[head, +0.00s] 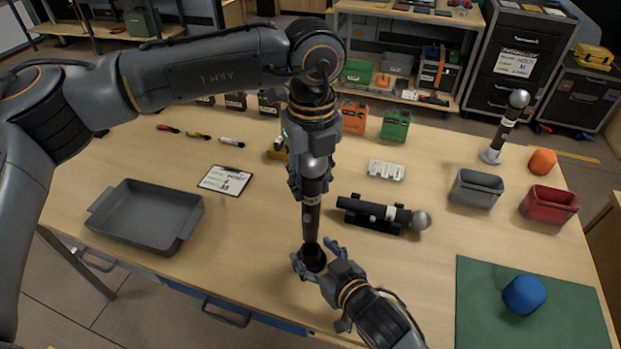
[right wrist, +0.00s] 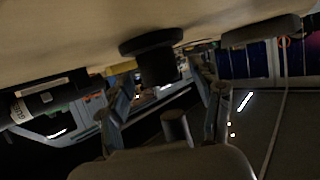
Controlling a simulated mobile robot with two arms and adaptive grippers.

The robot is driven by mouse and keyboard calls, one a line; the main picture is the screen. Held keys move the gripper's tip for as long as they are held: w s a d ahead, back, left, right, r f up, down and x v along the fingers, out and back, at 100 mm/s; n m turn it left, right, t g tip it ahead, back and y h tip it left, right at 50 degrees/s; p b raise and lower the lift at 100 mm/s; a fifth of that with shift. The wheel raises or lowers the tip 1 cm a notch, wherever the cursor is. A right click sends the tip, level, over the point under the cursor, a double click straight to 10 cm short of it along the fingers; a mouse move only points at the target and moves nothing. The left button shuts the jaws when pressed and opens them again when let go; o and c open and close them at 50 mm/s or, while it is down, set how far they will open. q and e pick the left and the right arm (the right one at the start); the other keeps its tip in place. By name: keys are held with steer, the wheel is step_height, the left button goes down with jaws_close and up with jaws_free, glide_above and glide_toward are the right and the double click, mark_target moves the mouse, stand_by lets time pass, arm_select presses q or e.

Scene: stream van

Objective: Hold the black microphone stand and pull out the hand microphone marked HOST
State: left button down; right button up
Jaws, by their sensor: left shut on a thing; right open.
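A hand microphone (head: 312,212) with a silver head stands upright in the black microphone stand (head: 313,258). A pale band on its body is too small to read. My left gripper (head: 312,184) comes from above and is shut on this microphone just below its head. My right gripper (head: 316,256) is low at the stand, fingers open on either side of it. In the right wrist view the stand (right wrist: 158,65) appears upside down between the spread fingers of the right gripper (right wrist: 162,88); I cannot tell whether they touch it.
Another microphone (head: 380,210) lies in a black cradle to the right. A third (head: 506,125) stands in a pale base farther right. A grey tray (head: 150,245), clipboard (head: 225,180), grey bin (head: 476,190), red bin (head: 549,205) and blue ball (head: 524,294) on a green mat (head: 480,325) surround clear tabletop.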

steer(key=shift+s+r, duration=0.1)
steer(key=v, duration=1.1)
steer(key=shift+s+d, duration=0.25)
steer(key=shift+d, duration=0.05)
steer(key=shift+s, duration=0.1)
